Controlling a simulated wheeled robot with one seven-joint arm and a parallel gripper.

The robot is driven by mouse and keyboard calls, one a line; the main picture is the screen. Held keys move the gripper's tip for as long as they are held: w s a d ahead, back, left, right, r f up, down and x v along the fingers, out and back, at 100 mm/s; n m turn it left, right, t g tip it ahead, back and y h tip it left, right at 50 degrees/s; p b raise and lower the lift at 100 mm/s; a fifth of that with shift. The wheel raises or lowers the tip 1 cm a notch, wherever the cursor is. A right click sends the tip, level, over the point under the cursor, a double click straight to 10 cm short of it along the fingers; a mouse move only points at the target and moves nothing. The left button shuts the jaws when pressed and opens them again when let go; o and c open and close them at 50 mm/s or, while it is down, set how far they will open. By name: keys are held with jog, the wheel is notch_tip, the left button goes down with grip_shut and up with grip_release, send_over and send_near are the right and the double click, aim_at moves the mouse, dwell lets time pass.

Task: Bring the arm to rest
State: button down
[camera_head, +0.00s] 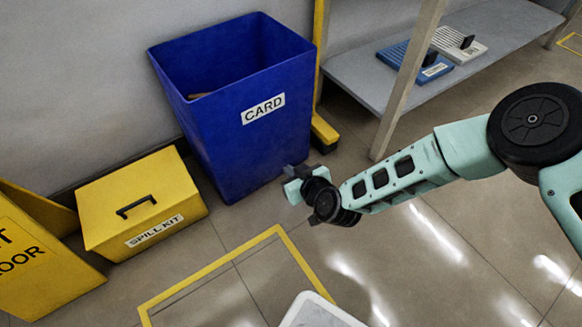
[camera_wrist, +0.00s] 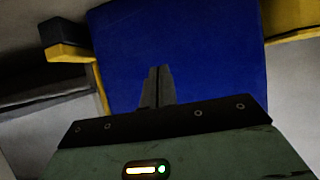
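My arm (camera_head: 400,172) reaches in from the right in the head view, bent at a large dark joint. My gripper (camera_head: 291,172) is at its left end, in front of the lower right of the blue bin marked CARD (camera_head: 235,115). In the wrist view my gripper (camera_wrist: 159,70) has its two dark fingers together with only a thin line between them. Nothing shows between the fingers. The blue bin (camera_wrist: 210,50) fills the view behind them. I cannot tell whether the gripper touches the bin.
A yellow spill kit box (camera_head: 140,205) stands left of the bin, beside a yellow floor sign (camera_head: 35,260). A grey shelf (camera_head: 350,75) with blue and white items is at the back right. A yellow outline (camera_head: 205,265) marks the floor; a white-edged object (camera_head: 315,312) shows at the bottom.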

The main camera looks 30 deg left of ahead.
jog(key=s+d+r+g+h+p, duration=0.15)
jog(key=d+r+p, duration=0.3)
jog(key=r, duration=0.75)
jog(key=d+r+g+h+p, duration=0.25)
jog(key=d+r, duration=0.35)
jog(key=r, duration=0.7)
jog(key=s+d+r+m+h+p, duration=0.2)
jog(key=s+d+r+p, duration=0.2)
jog(key=d+r, duration=0.5)
jog(key=s+d+r+m+g+h+p, duration=0.1)
jog(key=s+d+r+m+h+p, duration=0.15)
jog(key=s+d+r, duration=0.6)
jog(key=s+d+r+m+h+p, duration=0.15)
jog(key=d+r+p, duration=0.35)
jog(key=d, duration=0.7)
notch_tip(320, 180, up, 38)
jog(key=p, duration=3.6)
jog(key=shift+w+f+n, duration=0.2)
jog(key=shift+w+n, duration=0.1)
jog(key=shift+w, duration=0.15)
jog(key=shift+d, duration=0.1)
